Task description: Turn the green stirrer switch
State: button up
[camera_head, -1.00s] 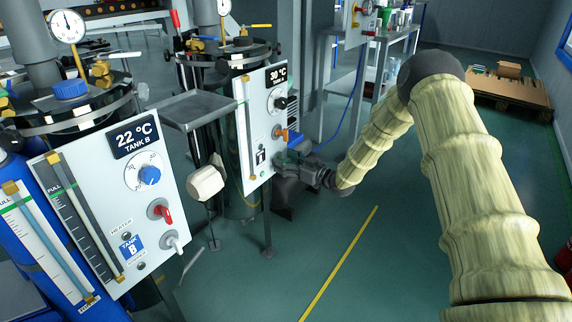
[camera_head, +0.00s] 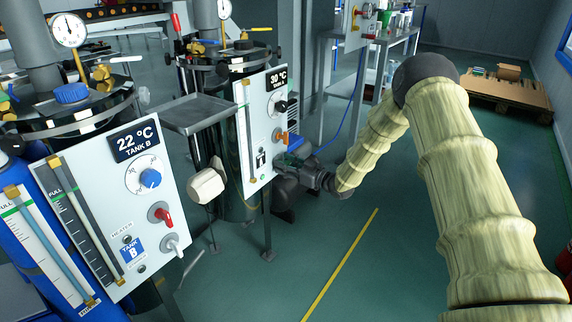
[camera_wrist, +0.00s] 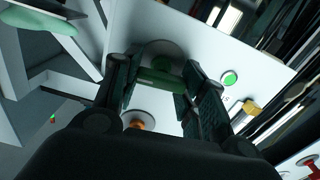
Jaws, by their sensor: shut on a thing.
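The green stirrer switch (camera_wrist: 158,74) shows in the wrist view, a green bar-shaped knob on a round grey base on the white panel. My gripper (camera_wrist: 156,84) has its two dark fingers on either side of the knob and is shut on it. In the head view my gripper (camera_head: 287,162) is at the lower right edge of the TANK A panel (camera_head: 257,100). The green switch is hidden there behind my gripper. A green lamp (camera_wrist: 229,78) beside the switch looks lit in the wrist view; it also shows in the head view (camera_head: 263,177).
An orange switch (camera_head: 281,137) sits just above my gripper, and a black dial (camera_head: 281,107) higher up. The TANK B panel (camera_head: 95,185) with red and white switches stands at front left. A grey shelf (camera_head: 197,112) lies between the tanks. Floor right of the panel is open.

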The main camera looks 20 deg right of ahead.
jog(key=n+p, duration=0.2)
jog(key=n, duration=0.2)
jog(key=shift+a+r, duration=0.1)
jog(key=n+p, duration=0.1)
jog(key=n, duration=0.3)
jog(key=shift+s+n+p, duration=0.1)
jog(key=shift+n+p, duration=0.2)
jog(key=shift+p, duration=0.1)
jog(key=n, duration=0.3)
jog(key=n+p, duration=0.1)
jog(key=n, duration=0.1)
jog(key=shift+a+f, duration=0.1)
jog(key=shift+f, duration=0.2)
jog(key=shift+f+n+p, duration=0.1)
jog(key=shift+n+p, duration=0.2)
jog(key=shift+n, duration=1.5)
jog(key=o, duration=1)
jog(key=shift+o, duration=0.2)
jog(key=shift+s, duration=0.1)
jog(key=v, duration=1.2)
